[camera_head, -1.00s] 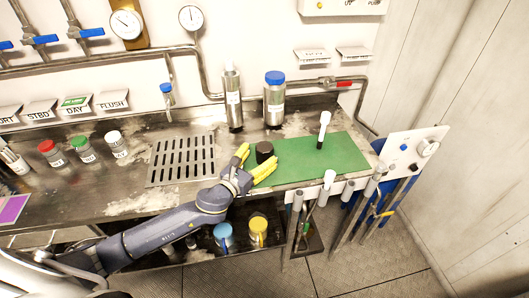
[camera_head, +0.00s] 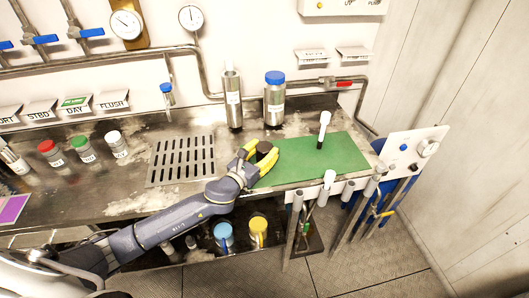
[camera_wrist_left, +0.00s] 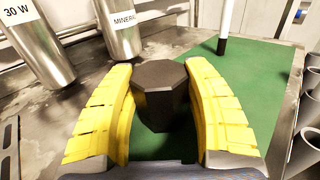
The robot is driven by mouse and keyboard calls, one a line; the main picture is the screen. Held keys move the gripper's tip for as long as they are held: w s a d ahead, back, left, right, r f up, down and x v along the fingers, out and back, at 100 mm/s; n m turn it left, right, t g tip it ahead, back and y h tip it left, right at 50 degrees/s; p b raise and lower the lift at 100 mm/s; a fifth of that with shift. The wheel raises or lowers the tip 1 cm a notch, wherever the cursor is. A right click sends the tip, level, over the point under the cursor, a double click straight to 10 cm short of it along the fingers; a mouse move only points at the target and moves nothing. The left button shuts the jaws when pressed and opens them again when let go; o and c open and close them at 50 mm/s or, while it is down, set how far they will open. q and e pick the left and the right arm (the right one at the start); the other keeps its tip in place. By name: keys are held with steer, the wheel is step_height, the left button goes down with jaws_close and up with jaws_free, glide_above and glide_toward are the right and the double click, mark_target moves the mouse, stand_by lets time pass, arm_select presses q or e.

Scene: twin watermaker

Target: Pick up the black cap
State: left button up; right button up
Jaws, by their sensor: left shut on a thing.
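The black cap (camera_head: 264,148) is at the left end of the green mat (camera_head: 340,155). My left gripper (camera_head: 261,151) has its yellow fingers on both sides of the cap and is shut on it. In the left wrist view the cap (camera_wrist_left: 160,95) stands upright between the fingers (camera_wrist_left: 163,105), over the green mat (camera_wrist_left: 240,80). I cannot tell whether the cap's underside touches the mat. My right gripper is not in view.
A steel bottle (camera_head: 233,98) and a blue-capped bottle (camera_head: 274,100) stand behind the mat. A white-topped marker (camera_head: 323,130) stands upright on the mat. A slotted drain (camera_head: 180,160) lies to the left. Pipes and tools line the front right edge.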

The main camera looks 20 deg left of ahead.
arm_select(q)
steer(key=c, duration=0.3)
step_height(320, 180, up, 20)
stand_by(0.8)
step_height(320, 180, up, 13)
glide_above(264, 146)
steer(key=w+a, duration=1)
steer(key=a, duration=0.1)
steer(key=w+a, duration=0.5)
steer(key=a, duration=0.1)
steer(key=shift+w+r, duration=0.1)
steer(key=shift+r, duration=0.1)
stand_by(1.2)
